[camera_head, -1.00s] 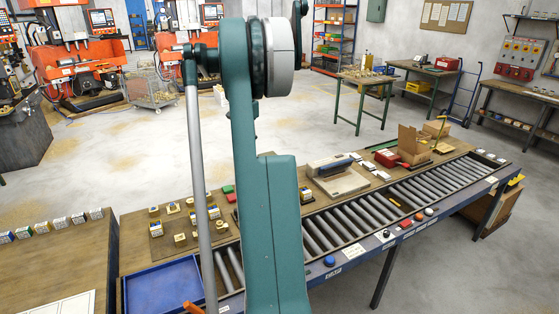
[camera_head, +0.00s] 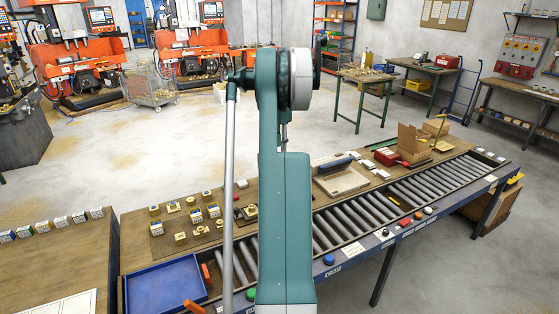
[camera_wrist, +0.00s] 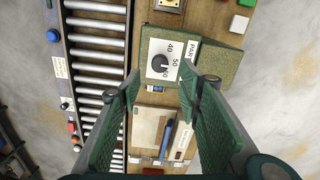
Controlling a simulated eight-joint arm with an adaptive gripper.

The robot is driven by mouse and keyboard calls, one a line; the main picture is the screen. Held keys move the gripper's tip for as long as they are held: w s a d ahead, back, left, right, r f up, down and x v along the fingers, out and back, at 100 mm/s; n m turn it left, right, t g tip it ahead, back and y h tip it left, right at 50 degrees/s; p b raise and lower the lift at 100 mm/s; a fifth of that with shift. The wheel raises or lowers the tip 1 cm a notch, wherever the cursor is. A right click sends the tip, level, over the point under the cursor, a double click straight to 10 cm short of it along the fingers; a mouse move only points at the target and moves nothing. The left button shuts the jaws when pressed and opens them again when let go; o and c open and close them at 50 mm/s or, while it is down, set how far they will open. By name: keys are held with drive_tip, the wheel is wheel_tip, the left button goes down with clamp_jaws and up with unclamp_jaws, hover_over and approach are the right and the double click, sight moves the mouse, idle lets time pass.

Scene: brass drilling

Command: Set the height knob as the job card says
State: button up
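In the wrist view, a dark round knob (camera_wrist: 160,64) sits on a white dial plate with printed numbers, 40 and 50 among them. The plate is on top of a green-brown box (camera_wrist: 218,60) with a white label partly reading "PAR". The knob's exact setting is too small to tell. My gripper (camera_wrist: 160,79) is open, its two green ribbed fingers wide apart. It is empty, and the knob shows beyond the fingertips, between them and apart from them. In the head view, my arm hides the dial and the gripper. I cannot make out the job card.
A roller conveyor (camera_head: 382,214) runs along the bench front, with coloured buttons on its rail. A blue tray (camera_head: 165,286) lies at the near left. Several brass parts (camera_head: 197,216) and boxes stand behind it. A flat plate with a dark-handled tool (camera_head: 340,178) lies right of my arm.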

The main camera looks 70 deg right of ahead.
drive_tip(key=shift+f, duration=0.1)
drive_tip(key=shift+f, duration=3.8)
drive_tip(key=c, duration=0.9)
